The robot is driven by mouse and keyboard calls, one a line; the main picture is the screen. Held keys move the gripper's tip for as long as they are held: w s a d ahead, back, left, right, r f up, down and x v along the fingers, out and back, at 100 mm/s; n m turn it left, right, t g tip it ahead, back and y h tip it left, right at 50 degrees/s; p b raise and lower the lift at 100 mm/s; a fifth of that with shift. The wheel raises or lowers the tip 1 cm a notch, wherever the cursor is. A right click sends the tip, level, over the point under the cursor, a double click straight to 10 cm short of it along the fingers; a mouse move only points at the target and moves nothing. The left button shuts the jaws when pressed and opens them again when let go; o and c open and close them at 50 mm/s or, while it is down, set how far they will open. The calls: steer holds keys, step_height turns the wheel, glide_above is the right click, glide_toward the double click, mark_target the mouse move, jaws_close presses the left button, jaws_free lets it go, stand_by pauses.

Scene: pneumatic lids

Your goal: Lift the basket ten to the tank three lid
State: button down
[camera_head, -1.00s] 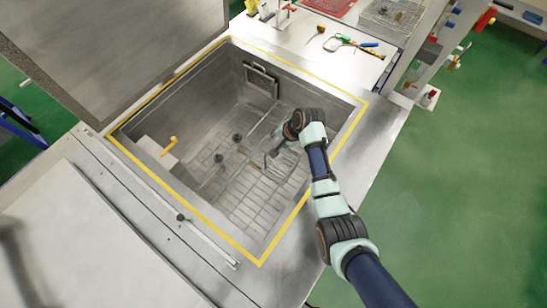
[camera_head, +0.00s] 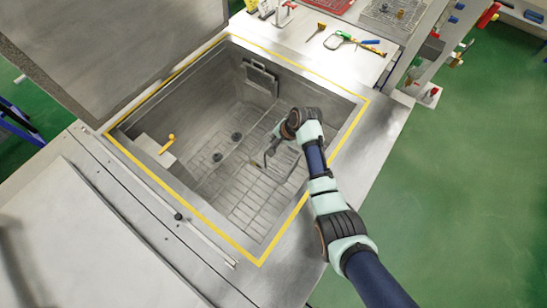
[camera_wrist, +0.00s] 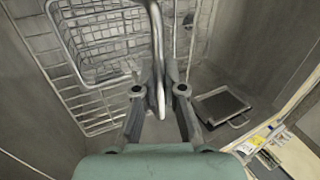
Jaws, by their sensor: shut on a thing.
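My gripper (camera_wrist: 161,80) is shut on the bent metal handle (camera_wrist: 158,35) of a wire basket. In the head view, the basket (camera_head: 274,157) is partly hidden under my gripper, inside the open tank (camera_head: 215,95). The basket's number is not readable. A large grey lid (camera_head: 110,45) stands raised at the tank's upper left. A flat closed lid (camera_head: 75,235) lies at lower left. I cannot tell which is the tank three lid.
A yellow-edged rim (camera_head: 225,236) surrounds the tank, with steep walls close to my arm. Dark round fittings (camera_head: 236,136) and a yellow-handled part (camera_head: 167,144) sit inside. A dark framed panel (camera_head: 260,78) is on the far wall. Tools lie on the counter (camera_head: 300,45) beyond.

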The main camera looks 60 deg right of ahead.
steer(key=shift+r, duration=0.15)
steer(key=shift+r+p, duration=1.35)
steer(key=shift+p, duration=0.4)
steer(key=shift+r, duration=0.1)
step_height(320, 180, up, 21)
steer(key=p, duration=1.9)
steer(key=shift+r+p, duration=0.15)
steer(key=shift+p, duration=0.15)
